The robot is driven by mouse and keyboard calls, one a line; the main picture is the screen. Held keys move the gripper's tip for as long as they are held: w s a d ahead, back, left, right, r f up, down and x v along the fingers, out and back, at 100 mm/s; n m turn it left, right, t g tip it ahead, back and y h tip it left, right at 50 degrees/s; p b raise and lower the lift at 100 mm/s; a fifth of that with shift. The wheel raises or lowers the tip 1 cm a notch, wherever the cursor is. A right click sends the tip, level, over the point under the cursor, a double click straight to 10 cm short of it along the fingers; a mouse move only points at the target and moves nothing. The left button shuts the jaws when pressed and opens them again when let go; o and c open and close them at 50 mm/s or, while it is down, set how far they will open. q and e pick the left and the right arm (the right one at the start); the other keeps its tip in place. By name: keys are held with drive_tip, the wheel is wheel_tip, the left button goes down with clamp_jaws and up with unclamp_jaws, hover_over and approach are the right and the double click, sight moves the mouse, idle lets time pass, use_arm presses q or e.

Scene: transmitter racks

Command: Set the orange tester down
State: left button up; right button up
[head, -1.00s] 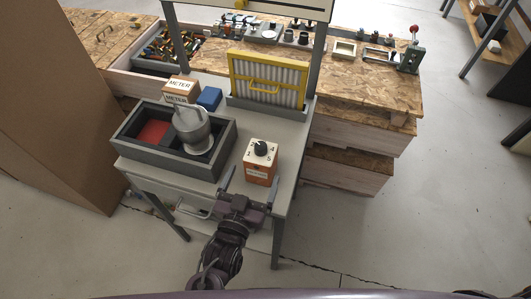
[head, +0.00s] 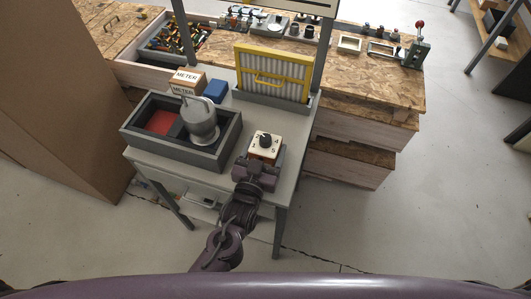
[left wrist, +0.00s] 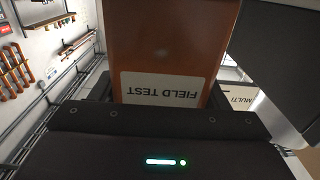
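The orange tester (head: 264,149), a box with a pale top and a black knob, stands upright on the grey table (head: 221,177), right of the dark tray. My left gripper (head: 262,155) is at its near side, with one finger along each side of it. In the left wrist view, the tester's orange face (left wrist: 165,40) with an upside-down FIELD TEST label fills the middle, close to the gripper body. The frames do not show clearly whether the fingers press on it. My right gripper is not in view.
Meter boxes (head: 185,82), a blue box (head: 215,91) and a yellow-framed filter (head: 272,77) stand behind. A table strip lies clear right of the tester.

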use_arm(q)
drive_tip(key=c, duration=0.7)
drive_tip(key=shift+r, duration=0.1)
drive_tip(key=shift+c, duration=0.4)
drive_tip(key=shift+r, duration=0.1)
